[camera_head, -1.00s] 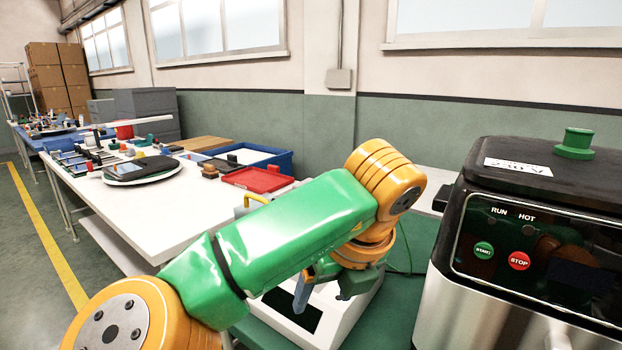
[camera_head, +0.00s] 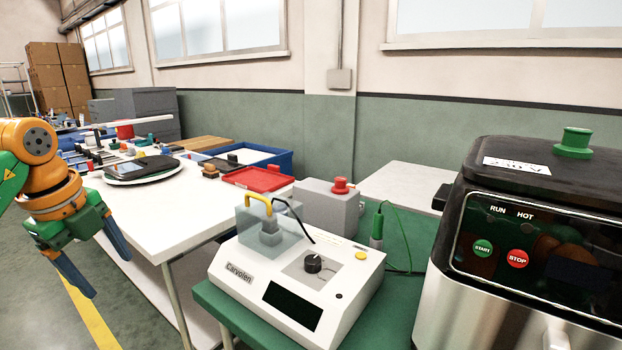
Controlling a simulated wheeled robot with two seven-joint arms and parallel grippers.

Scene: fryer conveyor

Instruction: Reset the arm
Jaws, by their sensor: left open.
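My left gripper (camera_head: 103,268) hangs at the left edge of the head view, in front of the white table's near side and over the floor. Its two blue-grey fingers are spread apart with nothing between them, pointing down and to the right. The orange and green arm comes in from the left edge, and most of it is out of view. My right gripper is not in view.
A white Carvolen device (camera_head: 300,283) stands on the green table (camera_head: 220,305). A fryer (camera_head: 535,240) with START and STOP buttons fills the right side. The white table (camera_head: 160,212) holds a scale (camera_head: 140,168) and a red tray (camera_head: 258,179).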

